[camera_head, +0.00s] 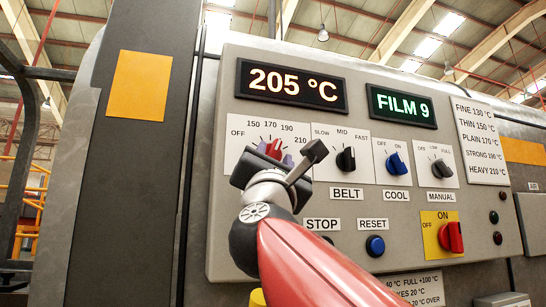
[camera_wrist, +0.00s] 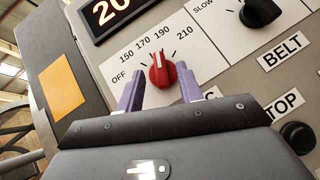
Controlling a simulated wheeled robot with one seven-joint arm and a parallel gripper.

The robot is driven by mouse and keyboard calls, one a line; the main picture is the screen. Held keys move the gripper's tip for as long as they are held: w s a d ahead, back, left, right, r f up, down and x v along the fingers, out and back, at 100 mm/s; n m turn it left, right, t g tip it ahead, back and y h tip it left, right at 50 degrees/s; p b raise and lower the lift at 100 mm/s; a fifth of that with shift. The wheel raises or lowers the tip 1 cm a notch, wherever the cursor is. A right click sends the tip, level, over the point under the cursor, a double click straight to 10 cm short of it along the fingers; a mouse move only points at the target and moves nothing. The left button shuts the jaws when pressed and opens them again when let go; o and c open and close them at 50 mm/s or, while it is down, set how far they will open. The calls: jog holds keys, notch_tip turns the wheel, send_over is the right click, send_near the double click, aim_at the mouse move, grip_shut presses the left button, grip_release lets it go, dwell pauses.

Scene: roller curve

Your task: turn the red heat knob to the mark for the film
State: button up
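The red heat knob (camera_head: 273,149) is on the upper left of the grey control panel, partly behind my gripper. In the wrist view the knob (camera_wrist: 162,76) shows a white pointer line aimed up, roughly between the 170 and 190 marks. The scale runs from OFF to 210. My gripper (camera_wrist: 160,84) is open, with one purple finger on each side of the knob; small gaps seem to show between fingers and knob. The temperature display (camera_head: 291,86) reads 205 °C. The film display (camera_head: 401,105) reads FILM 9. The film chart (camera_head: 483,141) lists FINE 130 to HEAVY 210.
Right of the heat knob are black BELT (camera_head: 346,160), blue COOL (camera_head: 397,164) and black MANUAL (camera_head: 442,170) knobs. Below are a blue RESET button (camera_head: 375,246) and a red ON/OFF switch (camera_head: 451,237). A lower label (camera_head: 420,290) is partly hidden by my arm.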

jog(key=shift+x, duration=0.9)
grip_shut()
